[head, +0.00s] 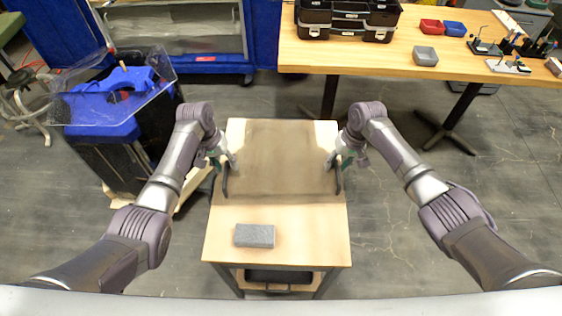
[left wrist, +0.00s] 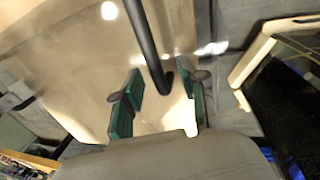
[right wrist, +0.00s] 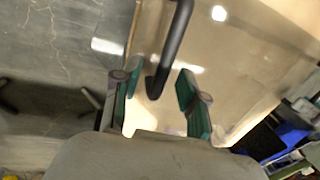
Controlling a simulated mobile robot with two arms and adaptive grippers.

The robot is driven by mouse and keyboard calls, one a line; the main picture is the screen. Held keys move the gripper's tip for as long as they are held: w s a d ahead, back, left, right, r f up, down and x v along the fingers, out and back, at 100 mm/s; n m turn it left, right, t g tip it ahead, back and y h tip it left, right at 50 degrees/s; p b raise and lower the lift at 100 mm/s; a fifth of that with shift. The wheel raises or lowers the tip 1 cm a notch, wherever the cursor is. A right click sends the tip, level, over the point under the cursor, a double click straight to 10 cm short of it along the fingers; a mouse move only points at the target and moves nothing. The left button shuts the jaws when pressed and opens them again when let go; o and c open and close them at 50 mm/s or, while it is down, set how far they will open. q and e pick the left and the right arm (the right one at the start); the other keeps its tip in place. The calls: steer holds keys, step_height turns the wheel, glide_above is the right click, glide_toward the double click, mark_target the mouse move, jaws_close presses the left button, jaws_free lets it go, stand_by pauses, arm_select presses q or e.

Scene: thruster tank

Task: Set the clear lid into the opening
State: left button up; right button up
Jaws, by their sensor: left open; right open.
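The clear lid (head: 281,158) lies flat on the small wooden table, with a black bar handle at each side. My left gripper (head: 230,164) is open at the left handle (head: 225,181); in the left wrist view this handle (left wrist: 146,45) runs between the spread green fingers (left wrist: 160,98). My right gripper (head: 333,161) is open at the right handle (head: 338,180); in the right wrist view the handle (right wrist: 172,48) shows between the fingers (right wrist: 155,95). A tank (head: 112,160) with a black body and blue top stands at left; a dark gap shows in its top.
A grey block (head: 254,235) lies on the near part of the wooden table (head: 320,240). A transparent panel (head: 75,112) sticks out around the tank's top. A workbench (head: 330,58) with a black toolbox (head: 347,20) and bins stands behind. Floor at right is clear.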

arm_select(q)
steer(key=shift+d+f, duration=0.1)
steer(key=shift+f, duration=0.35)
arm_select(e)
steer(key=shift+a+f, duration=0.1)
steer(key=shift+f, duration=0.35)
arm_select(q)
jaws_close()
arm_select(e)
jaws_close()
steer(key=shift+r, duration=0.1)
